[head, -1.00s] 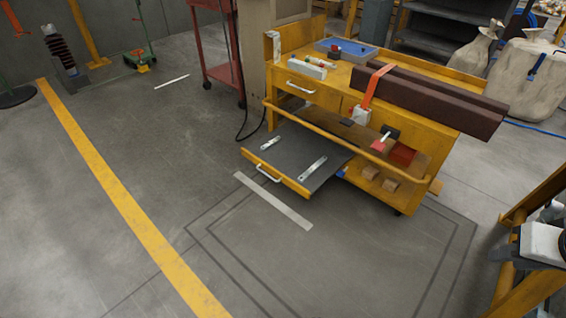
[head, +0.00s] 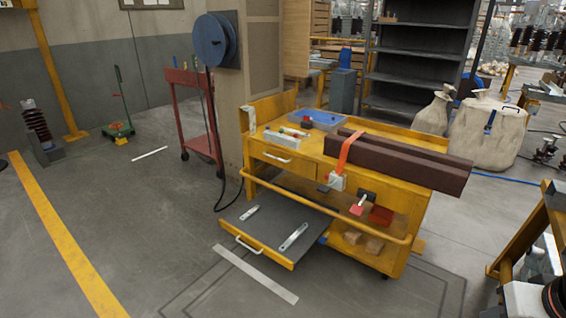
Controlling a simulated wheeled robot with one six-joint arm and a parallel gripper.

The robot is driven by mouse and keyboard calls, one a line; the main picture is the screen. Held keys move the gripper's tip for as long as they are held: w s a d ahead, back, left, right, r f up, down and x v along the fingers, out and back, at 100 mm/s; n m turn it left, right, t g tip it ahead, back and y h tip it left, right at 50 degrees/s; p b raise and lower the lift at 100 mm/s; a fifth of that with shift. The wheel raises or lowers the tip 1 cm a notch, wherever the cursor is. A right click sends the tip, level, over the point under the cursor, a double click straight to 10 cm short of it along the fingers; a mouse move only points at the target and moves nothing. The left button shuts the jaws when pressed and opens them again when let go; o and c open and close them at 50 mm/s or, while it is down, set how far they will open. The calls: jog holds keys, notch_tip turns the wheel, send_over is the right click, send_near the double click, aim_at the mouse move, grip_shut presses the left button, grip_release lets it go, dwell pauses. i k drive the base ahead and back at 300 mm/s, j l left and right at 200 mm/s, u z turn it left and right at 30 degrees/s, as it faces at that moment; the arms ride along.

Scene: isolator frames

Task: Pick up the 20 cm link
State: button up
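Two flat pale metal links lie apart on the dark mat of the pulled-out lower drawer (head: 284,214) of the yellow workbench cart. The shorter link (head: 250,212) is at the left near the drawer's handle side. The longer link (head: 293,237) is to its right, lying at a slant. No length marking is readable, so I cannot tell which one is 20 cm. My gripper is not in view.
The yellow cart (head: 290,174) carries dark brown beams (head: 405,165) overhanging right and a blue tray (head: 318,119). A red trolley (head: 193,118) stands behind left, sacks (head: 487,130) at right. A yellow frame (head: 515,245) is at lower right. Floor (head: 150,215) left of the drawer is clear.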

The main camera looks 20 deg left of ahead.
aim_at(292, 132)
jog(key=i+j+u, duration=0.2)
jog(key=j, duration=0.2)
jog(key=j+u, duration=0.25)
jog(key=j, duration=0.15)
jog(key=i+j+u, duration=1.5)
jog(key=i+u, duration=0.3)
jog(key=i+z, duration=0.1)
jog(key=i, duration=0.7)
jog(key=i+j+z, duration=0.1)
jog(key=i, duration=0.75)
jog(key=i+z, duration=0.25)
jog(key=z, duration=0.2)
jog(key=i+z, duration=0.55)
jog(key=z, duration=0.3)
jog(key=i+j+z, duration=0.25)
jog(key=z, duration=0.15)
jog(key=i+z, duration=0.2)
jog(key=z, duration=0.3)
jog(key=i+j+z, duration=0.1)
jog(key=z, duration=0.35)
jog(key=i+j+z, duration=0.2)
jog(key=z, duration=0.3)
jog(key=i+j+z, duration=0.25)
jog(key=z, duration=0.2)
jog(key=i+j+z, duration=0.45)
jog(key=j+z, duration=0.25)
jog(key=i+j+z, duration=0.1)
jog(key=j+z, duration=0.25)
jog(key=i+j+z, duration=0.1)
jog(key=j+z, duration=0.25)
